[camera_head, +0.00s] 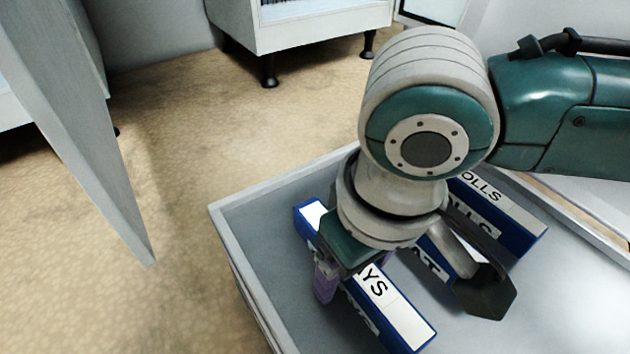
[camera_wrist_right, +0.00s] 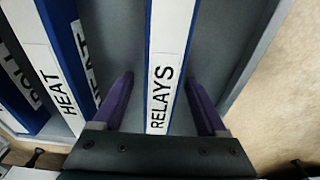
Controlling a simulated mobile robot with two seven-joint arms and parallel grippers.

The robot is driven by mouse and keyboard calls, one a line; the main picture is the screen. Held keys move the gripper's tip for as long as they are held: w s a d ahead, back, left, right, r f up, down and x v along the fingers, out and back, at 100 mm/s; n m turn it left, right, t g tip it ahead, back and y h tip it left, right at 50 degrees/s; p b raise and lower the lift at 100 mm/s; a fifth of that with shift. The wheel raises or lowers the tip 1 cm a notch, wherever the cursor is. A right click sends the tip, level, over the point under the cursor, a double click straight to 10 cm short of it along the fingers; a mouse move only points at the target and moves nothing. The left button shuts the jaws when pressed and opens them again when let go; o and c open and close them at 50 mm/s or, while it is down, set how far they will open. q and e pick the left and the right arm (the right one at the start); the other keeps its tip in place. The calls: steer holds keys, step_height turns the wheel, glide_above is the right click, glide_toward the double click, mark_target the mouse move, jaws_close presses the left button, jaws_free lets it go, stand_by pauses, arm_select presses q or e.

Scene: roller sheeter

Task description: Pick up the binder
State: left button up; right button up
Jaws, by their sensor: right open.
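A blue binder with a white label reading RELAYS (camera_wrist_right: 165,90) lies spine up in a grey open drawer or bin. In the head view the RELAYS binder (camera_head: 395,312) is partly covered by my right gripper (camera_head: 355,270). That gripper is open and points down. In the right wrist view its purple fingers (camera_wrist_right: 158,77) are on either side of the RELAYS spine, with a gap on each side. Beside it are a HEAT binder (camera_wrist_right: 58,85) and a ROLLS binder (camera_head: 505,208). The HEAT binder's spine (camera_head: 433,263) is mostly hidden by my arm. My left gripper is not in view.
The grey bin's raised rim (camera_head: 290,176) surrounds the binders. A grey panel (camera_head: 85,130) stands at the left. A white cabinet on black feet (camera_head: 300,25) is at the back. Bare tan floor (camera_head: 190,160) lies between them.

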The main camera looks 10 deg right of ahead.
steer(key=shift+c, duration=0.3)
jaws_close()
stand_by(1.0)
